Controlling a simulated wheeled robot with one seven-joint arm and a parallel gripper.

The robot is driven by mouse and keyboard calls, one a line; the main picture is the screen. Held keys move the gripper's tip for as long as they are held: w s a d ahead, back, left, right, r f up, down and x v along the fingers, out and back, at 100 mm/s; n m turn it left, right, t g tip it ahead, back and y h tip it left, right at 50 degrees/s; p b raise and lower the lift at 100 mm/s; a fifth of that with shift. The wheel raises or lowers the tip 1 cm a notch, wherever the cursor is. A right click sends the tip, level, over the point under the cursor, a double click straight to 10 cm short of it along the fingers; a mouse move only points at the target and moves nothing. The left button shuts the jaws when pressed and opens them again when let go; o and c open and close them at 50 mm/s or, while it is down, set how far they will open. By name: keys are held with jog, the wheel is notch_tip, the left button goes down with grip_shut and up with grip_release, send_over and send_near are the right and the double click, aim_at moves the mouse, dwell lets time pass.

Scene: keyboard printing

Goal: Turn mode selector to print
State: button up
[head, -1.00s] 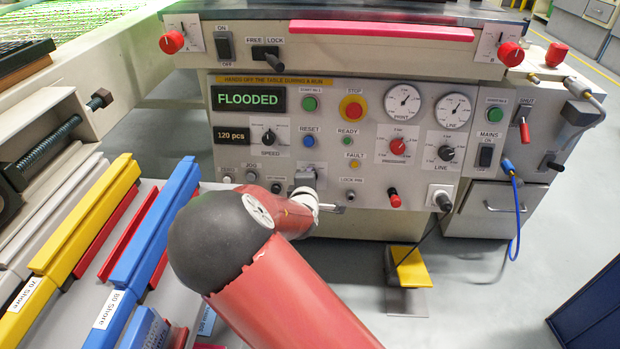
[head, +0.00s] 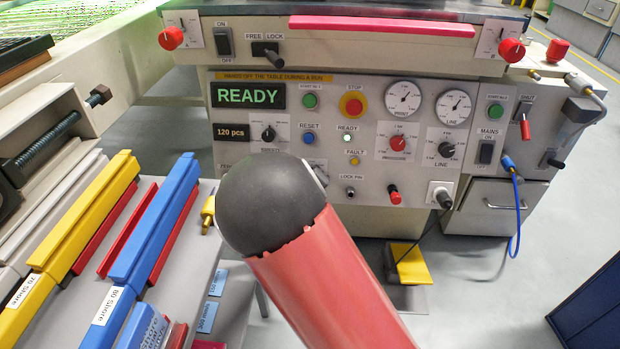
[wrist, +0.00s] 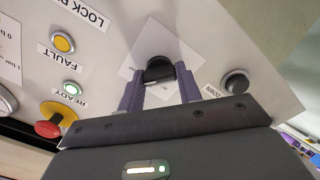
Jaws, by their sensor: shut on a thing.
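The mode selector is a black knob (wrist: 158,68) on a pale square label plate (wrist: 135,62) in the wrist view. The plate's lettering is too small to read, so the knob's setting cannot be told. My gripper (wrist: 161,77) has its two purple fingers on either side of the knob and is shut on it. In the head view my arm hides both the selector and my gripper. The display (head: 248,95) reads READY, and the green READY lamp (head: 348,138) is lit.
A black DOWN button (wrist: 236,84) sits close to one finger; the yellow FAULT lamp (wrist: 63,42) and red STOP button (wrist: 54,121) are on the other side. Squeegees, including a blue one (head: 155,225), lie on a grey table at left. A yellow pedal (head: 412,266) is below.

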jog(key=shift+f+m, duration=0.1)
jog(key=shift+m, duration=0.3)
jog(key=o, duration=1)
jog(key=p+v, duration=0.1)
jog(key=v, duration=0.7)
jog(key=shift+w, duration=0.1)
